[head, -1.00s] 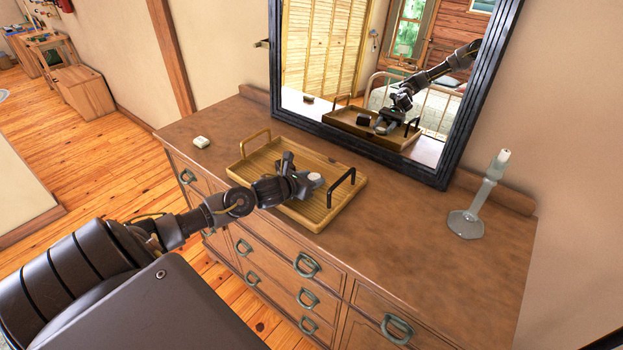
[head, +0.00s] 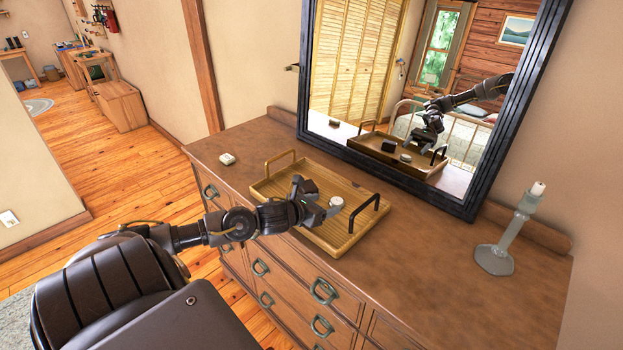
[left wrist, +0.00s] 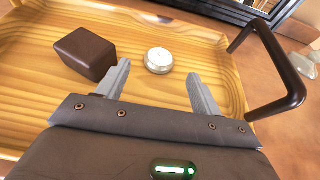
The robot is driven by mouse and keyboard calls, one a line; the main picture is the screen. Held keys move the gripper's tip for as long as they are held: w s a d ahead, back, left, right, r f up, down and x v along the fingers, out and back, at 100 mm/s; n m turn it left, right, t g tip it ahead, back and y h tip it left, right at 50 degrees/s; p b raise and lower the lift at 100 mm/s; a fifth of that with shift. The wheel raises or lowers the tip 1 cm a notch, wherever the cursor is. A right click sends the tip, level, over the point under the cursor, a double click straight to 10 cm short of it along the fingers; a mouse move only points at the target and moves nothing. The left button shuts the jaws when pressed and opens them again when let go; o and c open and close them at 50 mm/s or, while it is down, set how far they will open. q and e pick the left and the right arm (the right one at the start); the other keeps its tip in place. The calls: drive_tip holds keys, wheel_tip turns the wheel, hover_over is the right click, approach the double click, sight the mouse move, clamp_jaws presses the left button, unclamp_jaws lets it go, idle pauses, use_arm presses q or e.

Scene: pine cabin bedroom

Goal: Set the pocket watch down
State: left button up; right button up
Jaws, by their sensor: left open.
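The pocket watch (left wrist: 158,60) is a small round silver case with a pale face. It lies flat on the wooden tray's floor and also shows in the head view (head: 337,202). The wooden tray (head: 345,240) stands on the dresser. My left gripper (left wrist: 161,78) is open and empty, its two fingers apart on either side of and just short of the watch. In the head view the left gripper (head: 325,210) is over the tray, next to the watch. My right gripper is not in view.
A dark brown box (left wrist: 84,53) lies in the tray, left of the watch. A mirror (head: 395,90) stands behind.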

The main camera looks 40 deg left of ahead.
use_arm(q)
drive_tip(key=b+v, duration=0.1)
drive_tip(key=v, duration=0.5)
drive_tip(key=shift+s+r, duration=0.15)
drive_tip(key=shift+d, duration=0.15)
idle(0.3)
